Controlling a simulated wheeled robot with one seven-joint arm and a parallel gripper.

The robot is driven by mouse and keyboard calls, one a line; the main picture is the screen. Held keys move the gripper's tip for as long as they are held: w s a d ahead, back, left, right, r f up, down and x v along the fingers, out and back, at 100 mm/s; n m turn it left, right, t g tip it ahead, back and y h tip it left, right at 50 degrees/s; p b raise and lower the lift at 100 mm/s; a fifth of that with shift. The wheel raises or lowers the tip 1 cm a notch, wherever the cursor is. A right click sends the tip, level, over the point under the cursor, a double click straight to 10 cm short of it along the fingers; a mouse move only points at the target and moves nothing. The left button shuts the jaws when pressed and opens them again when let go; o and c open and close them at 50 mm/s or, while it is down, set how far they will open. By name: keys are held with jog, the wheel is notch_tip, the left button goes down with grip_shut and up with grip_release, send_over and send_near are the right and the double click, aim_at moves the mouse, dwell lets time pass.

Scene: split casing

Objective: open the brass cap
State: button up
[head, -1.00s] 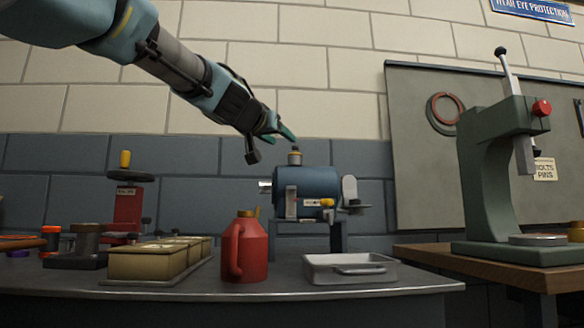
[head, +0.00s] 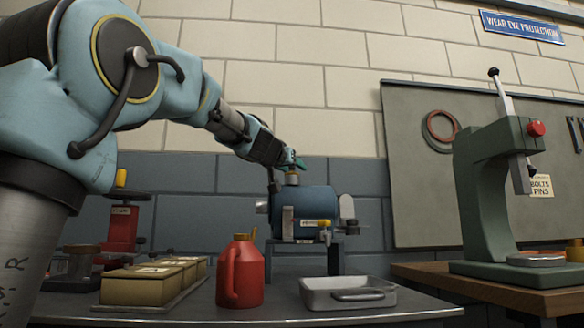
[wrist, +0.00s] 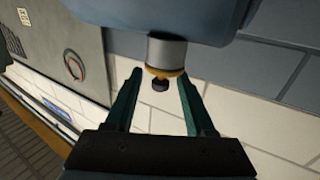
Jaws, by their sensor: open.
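The brass cap (wrist: 166,73) is a brass ring with a small dark knob, on a short silver neck under my fingers. The neck joins a blue cylinder (head: 307,201), which stands on a stand at the back of the bench. In the wrist view the picture is inverted and the cap lies between my two green fingertips. My gripper (wrist: 160,76) is open, with a gap visible on each side of the cap. In the head view my gripper (head: 292,165) is just above the neck and partly hides the cap.
A red can (head: 240,275) with a brass-coloured top, gold boxes (head: 138,290) and a grey tray (head: 347,293) stand in front of the cylinder. A red handwheel device (head: 121,230) is at left. A green press (head: 490,200) stands on the right-hand table.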

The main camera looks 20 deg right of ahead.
jog(key=shift+c, duration=0.2)
grip_shut()
dwell(0.4)
